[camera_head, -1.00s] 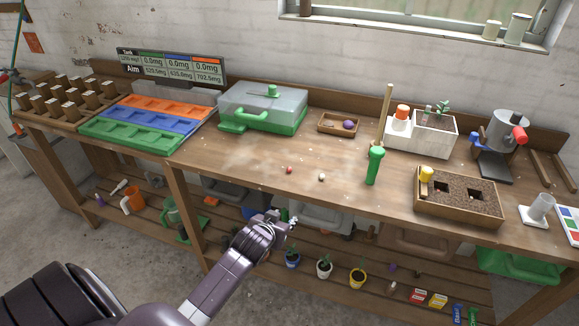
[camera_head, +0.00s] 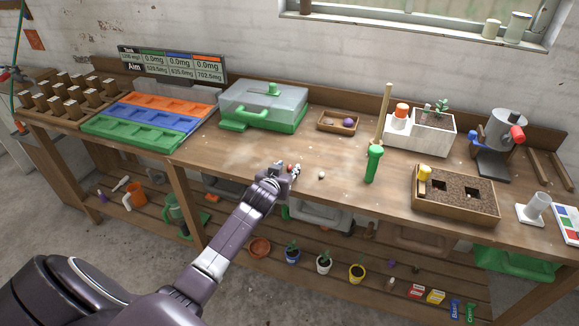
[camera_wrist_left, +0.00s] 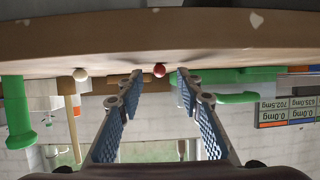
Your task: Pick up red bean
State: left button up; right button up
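The red bean (camera_head: 291,167) is a small red ball on the wooden workbench, partly hidden by my left gripper (camera_head: 288,171) in the head view. In the left wrist view, which is upside down, the red bean (camera_wrist_left: 159,70) shows whole on the bench top, centred between the tips of my left gripper (camera_wrist_left: 158,88). Its two blue-padded fingers are apart, with nothing held. The bean appears just beyond or level with the fingertips; I cannot tell exactly. My right gripper is not in view.
A white bean (camera_head: 321,175) lies right of the red one. A green-handled tool (camera_head: 373,164) stands farther right, near a soil tray (camera_head: 455,208). A green clear-lidded case (camera_head: 262,107) stands behind. Bench space around the bean is clear.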

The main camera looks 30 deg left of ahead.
pick_arm(q)
jog(key=shift+w+a+f, duration=0.1)
jog(key=shift+w+f, duration=0.05)
jog(key=shift+w, duration=0.25)
jog(key=shift+w+f, duration=0.1)
jog(key=c, duration=0.8)
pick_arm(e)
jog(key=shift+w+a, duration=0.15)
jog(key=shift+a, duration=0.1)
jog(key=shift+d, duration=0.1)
